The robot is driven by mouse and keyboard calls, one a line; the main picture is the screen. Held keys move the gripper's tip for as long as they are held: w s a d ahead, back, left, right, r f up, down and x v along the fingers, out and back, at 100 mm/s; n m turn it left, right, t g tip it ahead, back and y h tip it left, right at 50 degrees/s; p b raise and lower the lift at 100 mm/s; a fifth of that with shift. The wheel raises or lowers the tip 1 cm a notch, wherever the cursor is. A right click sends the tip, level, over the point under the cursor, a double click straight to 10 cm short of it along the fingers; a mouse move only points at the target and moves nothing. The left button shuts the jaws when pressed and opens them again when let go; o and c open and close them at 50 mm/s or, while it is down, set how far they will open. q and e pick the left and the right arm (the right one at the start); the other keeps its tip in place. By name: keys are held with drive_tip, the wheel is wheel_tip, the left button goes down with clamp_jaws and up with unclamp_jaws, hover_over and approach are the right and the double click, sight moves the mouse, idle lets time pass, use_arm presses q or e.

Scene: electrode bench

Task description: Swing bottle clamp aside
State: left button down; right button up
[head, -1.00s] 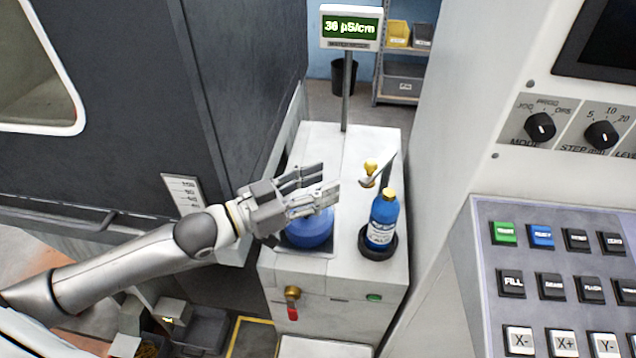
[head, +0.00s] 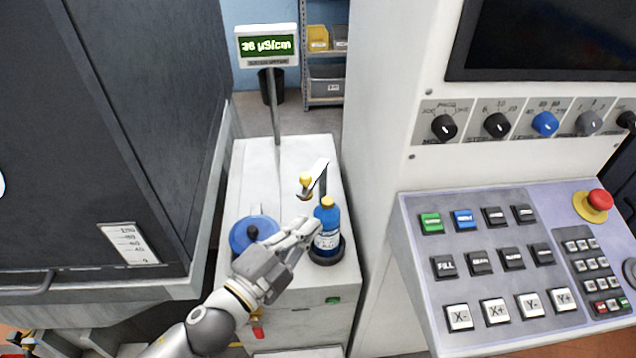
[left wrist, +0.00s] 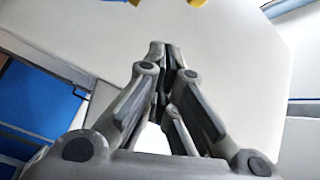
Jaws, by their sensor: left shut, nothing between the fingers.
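The bottle clamp, a thin metal arm (head: 319,174) with a yellow knob (head: 306,180), stands just behind the blue bottle in the head view. The blue bottle (head: 327,222) has a yellow cap and white label and stands upright in a dark ring holder (head: 327,256). My left gripper (head: 308,229) is shut and empty. Its fingertips are at the bottle's left side, below the clamp; I cannot tell whether they touch the bottle. In the left wrist view its closed fingers (left wrist: 162,50) point over a pale surface, with a yellow part cut off at the top edge. My right gripper is not in view.
A round blue lid (head: 250,232) with a dark knob lies left of the bottle on the white cabinet top (head: 250,175). A meter display (head: 267,45) stands on a pole behind. The machine's control panel (head: 500,285) is close on the right, a dark enclosure on the left.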

use_arm(q)
drive_tip(key=shift+m+t+y, duration=0.3)
drive_tip(key=shift+m+t, duration=0.1)
drive_tip(key=shift+m, duration=0.3)
drive_tip(key=p+x, duration=0.1)
drive_tip(key=x, duration=0.2)
drive_tip(key=a+p+x, duration=0.1)
drive_tip(key=x, duration=0.2)
drive_tip(key=p+x, duration=0.1)
drive_tip(key=x, duration=0.2)
drive_tip(key=shift+w+a+r+p, duration=0.15)
drive_tip(key=shift+w+r+p, duration=0.2)
drive_tip(key=shift+w, duration=0.2)
drive_tip(key=shift+a, duration=0.6)
drive_tip(key=shift+a+m, duration=0.2)
drive_tip(key=shift+m, duration=0.1)
drive_tip(key=shift+w+a+m+g+h+b, duration=0.15)
drive_tip(key=shift+m+g+h+b, duration=0.25)
drive_tip(key=shift+h, duration=0.4)
